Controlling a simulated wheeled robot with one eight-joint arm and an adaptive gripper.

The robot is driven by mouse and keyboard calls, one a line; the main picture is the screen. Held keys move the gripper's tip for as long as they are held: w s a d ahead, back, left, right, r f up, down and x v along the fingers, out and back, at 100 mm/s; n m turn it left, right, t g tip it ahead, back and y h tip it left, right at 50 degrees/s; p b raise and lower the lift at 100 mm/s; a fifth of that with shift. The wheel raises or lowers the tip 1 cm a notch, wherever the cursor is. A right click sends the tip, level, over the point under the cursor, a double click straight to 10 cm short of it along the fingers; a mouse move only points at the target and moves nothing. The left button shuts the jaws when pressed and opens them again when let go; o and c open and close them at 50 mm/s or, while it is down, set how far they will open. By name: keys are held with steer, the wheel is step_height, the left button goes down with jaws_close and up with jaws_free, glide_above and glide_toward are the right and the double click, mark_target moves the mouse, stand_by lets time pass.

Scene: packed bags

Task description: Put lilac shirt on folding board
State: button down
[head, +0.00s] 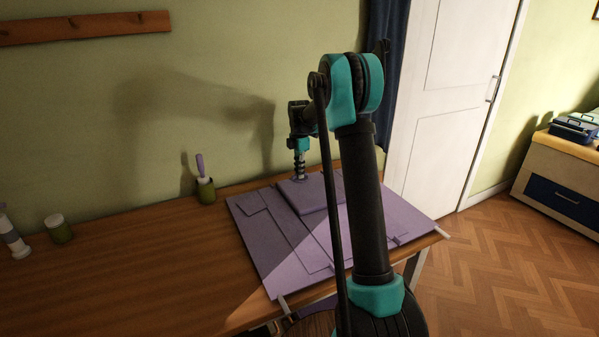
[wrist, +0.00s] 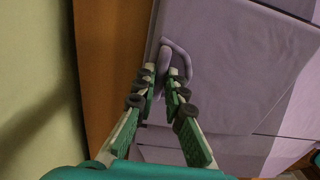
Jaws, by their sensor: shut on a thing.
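The lilac shirt (head: 318,193) is a folded, flat bundle on the back middle of the purple folding board (head: 278,258). The two are close in colour. My gripper (head: 299,179) points down at the shirt's left back edge. In the wrist view my gripper (wrist: 161,88) has its green-padded fingers closed on a pinched lilac fold at the edge of the shirt (wrist: 225,60). The shirt looks to be touching the board, but its underside is hidden. My arm hides the right part of the shirt in the head view.
The board lies on a wooden table (head: 150,270) against a green wall. A green cup (head: 206,190) with a purple-handled tool stands left of the board. The table between is clear.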

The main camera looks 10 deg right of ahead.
steer(key=c, duration=1.6)
jaws_free()
step_height(320, 180, up, 12)
